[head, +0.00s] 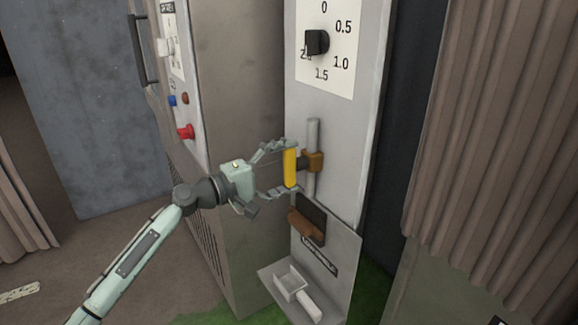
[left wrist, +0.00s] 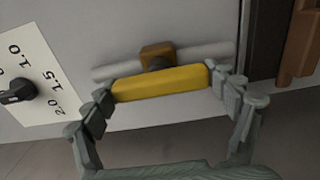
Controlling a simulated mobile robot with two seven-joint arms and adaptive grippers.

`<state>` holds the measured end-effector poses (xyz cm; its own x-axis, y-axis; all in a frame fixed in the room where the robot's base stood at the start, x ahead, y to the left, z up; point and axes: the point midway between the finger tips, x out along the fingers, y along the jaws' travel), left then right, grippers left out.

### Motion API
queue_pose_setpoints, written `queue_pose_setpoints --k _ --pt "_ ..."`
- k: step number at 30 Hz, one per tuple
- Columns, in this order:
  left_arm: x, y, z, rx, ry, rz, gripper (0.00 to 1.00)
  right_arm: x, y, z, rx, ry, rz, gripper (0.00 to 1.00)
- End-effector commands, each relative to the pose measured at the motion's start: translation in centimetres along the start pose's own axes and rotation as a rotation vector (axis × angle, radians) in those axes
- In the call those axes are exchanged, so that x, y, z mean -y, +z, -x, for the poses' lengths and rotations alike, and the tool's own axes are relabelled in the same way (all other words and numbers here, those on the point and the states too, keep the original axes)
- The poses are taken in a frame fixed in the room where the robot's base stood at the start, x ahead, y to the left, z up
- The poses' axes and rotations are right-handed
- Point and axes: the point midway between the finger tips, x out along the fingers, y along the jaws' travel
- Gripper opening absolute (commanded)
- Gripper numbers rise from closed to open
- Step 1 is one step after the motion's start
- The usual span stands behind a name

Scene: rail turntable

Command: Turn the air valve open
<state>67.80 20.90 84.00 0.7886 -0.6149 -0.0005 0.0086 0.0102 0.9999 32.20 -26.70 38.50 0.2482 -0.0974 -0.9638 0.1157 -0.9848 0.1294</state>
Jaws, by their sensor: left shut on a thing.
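The air valve has a yellow handle (head: 290,167) on a brass-brown body (head: 314,161), set on a grey vertical pipe (head: 312,130) on the panel front. The handle stands upright in the head view, in line with the pipe. In the left wrist view the yellow handle (left wrist: 160,84) lies parallel to the pipe (left wrist: 115,69), with the brown valve body (left wrist: 157,55) behind it. My left gripper (head: 285,168) is shut on the handle, its fingers at the handle's two ends. My right gripper is not in view.
A dial with a black knob (head: 316,42) is above the valve. A brown-handled lever (head: 305,226) and a shelf with a white scoop-like object (head: 297,290) are below. A cabinet with a red button (head: 186,132) stands left. A curtain (head: 490,130) hangs right.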

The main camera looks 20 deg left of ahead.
Motion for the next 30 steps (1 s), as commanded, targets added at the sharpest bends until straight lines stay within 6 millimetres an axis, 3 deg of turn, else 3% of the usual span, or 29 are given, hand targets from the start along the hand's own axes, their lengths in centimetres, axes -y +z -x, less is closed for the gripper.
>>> queue_pose_setpoints --k 3,4,7,20,30 --pt "-0.1 -0.1 0.0 -0.002 0.004 0.005 0.57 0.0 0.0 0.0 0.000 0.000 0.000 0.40" --pt "-0.1 -0.1 0.0 -0.002 0.004 0.005 0.88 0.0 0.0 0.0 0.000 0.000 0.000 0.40" --pt "-0.1 -0.1 0.0 -0.002 0.003 0.004 1.00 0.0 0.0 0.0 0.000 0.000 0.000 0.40" --pt "0.1 0.0 0.6 -0.001 0.000 0.003 1.00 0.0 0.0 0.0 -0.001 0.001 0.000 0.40" --pt "0.2 0.0 7.1 -0.001 -0.002 0.004 1.00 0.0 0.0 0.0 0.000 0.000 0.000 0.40"
